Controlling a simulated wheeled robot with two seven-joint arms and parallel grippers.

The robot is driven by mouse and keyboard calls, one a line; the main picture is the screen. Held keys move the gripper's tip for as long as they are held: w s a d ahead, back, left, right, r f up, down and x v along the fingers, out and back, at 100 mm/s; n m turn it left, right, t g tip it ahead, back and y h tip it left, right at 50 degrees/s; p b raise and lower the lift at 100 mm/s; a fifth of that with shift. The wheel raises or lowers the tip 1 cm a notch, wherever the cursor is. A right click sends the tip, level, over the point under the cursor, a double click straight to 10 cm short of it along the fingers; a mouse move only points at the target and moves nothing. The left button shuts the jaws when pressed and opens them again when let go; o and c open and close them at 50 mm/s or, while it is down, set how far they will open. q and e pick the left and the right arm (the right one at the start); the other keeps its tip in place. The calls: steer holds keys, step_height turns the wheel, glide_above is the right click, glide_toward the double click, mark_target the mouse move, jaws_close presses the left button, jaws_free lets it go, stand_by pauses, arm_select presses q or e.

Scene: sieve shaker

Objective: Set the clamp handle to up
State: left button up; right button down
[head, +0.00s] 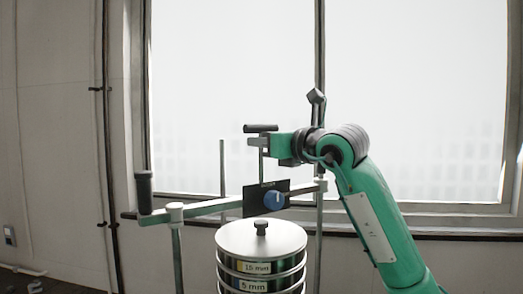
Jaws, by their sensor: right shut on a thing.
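A T-shaped handle with a black crosspiece (261,128) stands upright on a thin stem above the clamp crossbar (205,207). The stem runs down to a black plate (252,199) with a round blue marker (274,200). My right gripper (257,146) comes in from the right, just under the crosspiece, and is shut on the handle. The jaws partly cover the upper stem. A black upright grip (144,192) stands at the crossbar's left end, apart from my gripper. My left gripper is out of view.
A stack of round metal sieves (259,266) with a knobbed lid (262,241) stands below the crossbar. Upright rods (177,255) flank the stack. A large bright window (230,75) fills the back. The space left of the handle is clear.

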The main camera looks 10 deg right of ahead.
steer(key=shift+d+r, duration=0.1)
steer(key=shift+r, duration=0.55)
steer(key=c, duration=1.6)
jaws_free()
steer(key=shift+s+f, duration=0.1)
steer(key=shift+f, duration=0.05)
steer(key=b+v, duration=0.5)
steer(key=v, duration=0.8)
steer(key=shift+s+d, duration=0.15)
steer(key=shift+s, duration=0.15)
